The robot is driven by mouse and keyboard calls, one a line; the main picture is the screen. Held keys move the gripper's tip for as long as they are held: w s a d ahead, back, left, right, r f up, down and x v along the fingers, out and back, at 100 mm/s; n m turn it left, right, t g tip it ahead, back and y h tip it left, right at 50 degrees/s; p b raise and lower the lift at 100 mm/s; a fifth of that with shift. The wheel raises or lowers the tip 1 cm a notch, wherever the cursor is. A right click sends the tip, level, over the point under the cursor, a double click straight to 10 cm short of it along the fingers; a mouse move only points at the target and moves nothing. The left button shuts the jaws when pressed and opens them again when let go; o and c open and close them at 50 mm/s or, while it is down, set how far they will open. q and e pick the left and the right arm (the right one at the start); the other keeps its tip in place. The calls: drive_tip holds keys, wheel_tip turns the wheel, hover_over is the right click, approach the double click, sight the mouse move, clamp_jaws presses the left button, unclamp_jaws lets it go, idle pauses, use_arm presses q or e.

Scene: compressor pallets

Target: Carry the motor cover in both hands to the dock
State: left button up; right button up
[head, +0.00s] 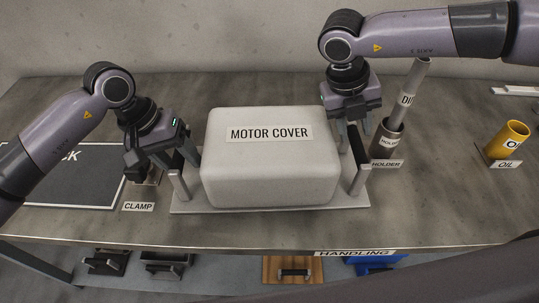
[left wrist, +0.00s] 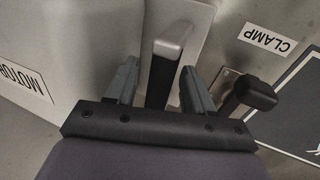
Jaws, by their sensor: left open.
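The motor cover (head: 268,170), a pale rounded block, sits on a flat grey base plate (head: 190,207) with an upright handle at each end. My left gripper (head: 177,160) is at the left handle (head: 180,182). In the left wrist view, the open fingers (left wrist: 160,88) stand either side of that handle (left wrist: 166,65), with gaps. My right gripper (head: 355,132) is over the right handle (head: 357,165), its fingers apart around the grip. The dock (head: 80,190), a dark pale-edged panel whose label is partly hidden by my left arm, lies at the left.
The clamp (left wrist: 250,92) stands between the cover and the dock, mostly hidden in the head view. A holder (head: 388,140) with a leaning tube and a yellow oil cup (head: 508,142) stand at the right. The table's front edge is clear.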

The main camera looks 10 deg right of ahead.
use_arm(q)
drive_tip(key=shift+x, duration=1.1)
use_arm(e)
drive_tip(key=shift+x, duration=1.1)
use_arm(q)
drive_tip(key=c, duration=0.4)
use_arm(e)
drive_tip(key=c, duration=0.4)
use_arm(q)
clamp_jaws()
use_arm(e)
clamp_jaws()
use_arm(q)
drive_tip(key=shift+w+r, duration=0.2)
drive_tip(key=shift+r, duration=0.1)
use_arm(e)
drive_tip(key=shift+w+r, duration=0.2)
drive_tip(key=shift+r, duration=0.05)
